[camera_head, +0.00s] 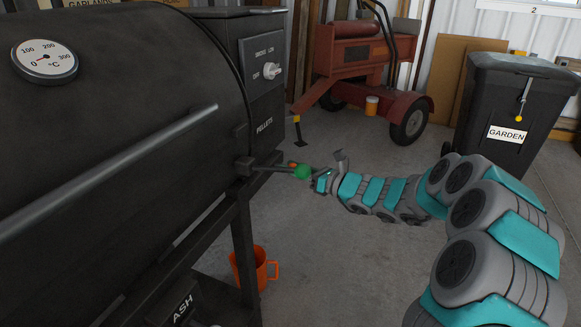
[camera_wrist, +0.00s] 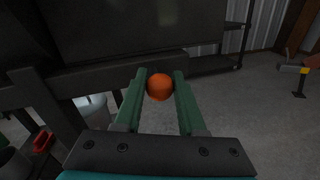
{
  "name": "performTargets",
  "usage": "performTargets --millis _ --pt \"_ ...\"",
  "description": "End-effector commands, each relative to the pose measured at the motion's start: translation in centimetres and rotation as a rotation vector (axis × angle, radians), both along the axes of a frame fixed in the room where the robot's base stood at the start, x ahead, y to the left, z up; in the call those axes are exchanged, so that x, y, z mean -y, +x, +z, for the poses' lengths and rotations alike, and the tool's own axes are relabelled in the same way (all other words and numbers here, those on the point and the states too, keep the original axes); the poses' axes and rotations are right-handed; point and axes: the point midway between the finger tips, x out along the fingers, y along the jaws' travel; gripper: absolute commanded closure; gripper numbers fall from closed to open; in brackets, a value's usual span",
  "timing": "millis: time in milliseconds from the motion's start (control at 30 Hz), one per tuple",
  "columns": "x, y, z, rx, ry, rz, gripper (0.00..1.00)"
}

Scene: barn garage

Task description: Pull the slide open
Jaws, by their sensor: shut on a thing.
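The slide is a thin dark rod (camera_head: 268,168) that sticks out of a small block at the right end of the black grill (camera_head: 120,120). Its orange knob (camera_wrist: 160,87) sits between the two green fingers of my gripper (camera_head: 302,171) in the wrist view. My gripper is shut on this knob, with a finger along each side. In the head view the green fingertip hides most of the knob. My arm reaches in from the right. How far out the rod stands I cannot tell.
A pellet hopper (camera_head: 265,95) stands behind the slide. A red wheeled machine (camera_head: 365,75) and a dark bin labelled GARDEN (camera_head: 510,105) stand farther back. The concrete floor between them is clear.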

Motion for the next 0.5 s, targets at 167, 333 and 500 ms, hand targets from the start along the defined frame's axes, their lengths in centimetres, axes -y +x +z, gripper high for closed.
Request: performTargets --millis 167,333,500 --pt "3.1 -1.0 0.4 -0.005 0.002 -0.005 1.00" --pt "5.2 -1.9 0.1 -0.004 -0.001 -0.003 1.00" --pt "5.5 -2.0 -0.2 -0.002 -0.002 0.000 1.00"
